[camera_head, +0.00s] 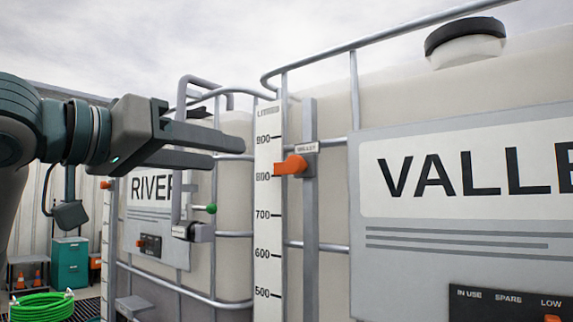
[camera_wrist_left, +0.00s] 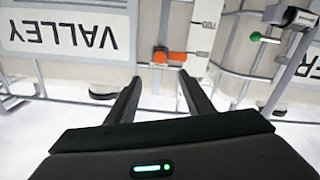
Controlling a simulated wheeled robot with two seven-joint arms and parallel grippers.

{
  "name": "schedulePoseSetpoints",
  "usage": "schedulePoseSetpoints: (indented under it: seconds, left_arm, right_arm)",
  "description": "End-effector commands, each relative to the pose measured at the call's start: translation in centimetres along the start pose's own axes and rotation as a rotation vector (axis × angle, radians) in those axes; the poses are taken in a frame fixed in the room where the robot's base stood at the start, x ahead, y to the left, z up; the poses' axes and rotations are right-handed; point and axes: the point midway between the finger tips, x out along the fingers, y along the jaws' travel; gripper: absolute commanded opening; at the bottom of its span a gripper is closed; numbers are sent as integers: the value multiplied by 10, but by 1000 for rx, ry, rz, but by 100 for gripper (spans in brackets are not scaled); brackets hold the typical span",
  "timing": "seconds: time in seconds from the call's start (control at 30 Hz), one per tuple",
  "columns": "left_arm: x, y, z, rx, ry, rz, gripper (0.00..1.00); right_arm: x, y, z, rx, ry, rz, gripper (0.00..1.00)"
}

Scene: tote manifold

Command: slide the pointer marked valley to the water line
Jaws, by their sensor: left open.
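The orange valley pointer (camera_head: 290,165) sits on a grey vertical rail (camera_head: 310,225), beside the white litre scale (camera_head: 267,190) of the VALLEY tote (camera_head: 330,190). Its tip points left, a little above the 800 mark. A small VALLEY tag (camera_head: 306,148) is just above it. I cannot make out a clear water line on the tote wall. My left gripper (camera_head: 228,152) is open and empty, left of the scale and apart from the pointer. In the left wrist view the pointer (camera_wrist_left: 170,57) shows beyond the open fingers (camera_wrist_left: 160,77). My right gripper is out of view.
Grey cage bars (camera_head: 354,90) run around the tote near the pointer. A green hose coil (camera_head: 42,306) and a teal cabinet (camera_head: 70,263) are at lower left.

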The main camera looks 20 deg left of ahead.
Motion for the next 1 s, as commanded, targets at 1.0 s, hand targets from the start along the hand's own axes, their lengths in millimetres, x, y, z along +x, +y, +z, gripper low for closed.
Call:
schedulePoseSetpoints:
  seconds: [1.0]
  left_arm:
    - [149,1,-2,-3,-4,1,48]
  right_arm:
    - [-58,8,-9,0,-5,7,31]
